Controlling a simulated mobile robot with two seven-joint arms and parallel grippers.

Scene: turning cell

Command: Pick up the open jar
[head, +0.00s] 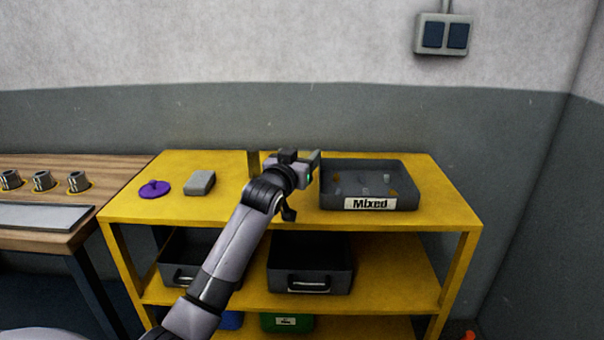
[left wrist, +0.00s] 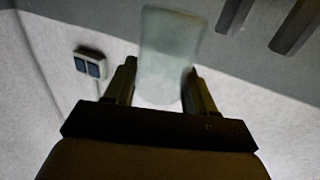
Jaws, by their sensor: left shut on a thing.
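The open jar (left wrist: 168,50) is a pale, translucent vessel between the fingers of my left gripper (left wrist: 160,88) in the left wrist view. The fingers are shut on its sides. In the head view my left gripper (head: 306,166) is over the yellow shelf top, just left of the tray marked "Mixed". There the gripper and wrist hide most or all of the jar, so its height above the shelf is hard to judge. My right gripper is not in view.
On the yellow shelf unit (head: 230,208) are a purple lid-like disc (head: 154,188), a grey block (head: 201,182) and the "Mixed" tray (head: 412,196) with small parts. Dark bins (head: 310,268) stand below. A wooden bench (head: 110,172) with metal cylinders is at left.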

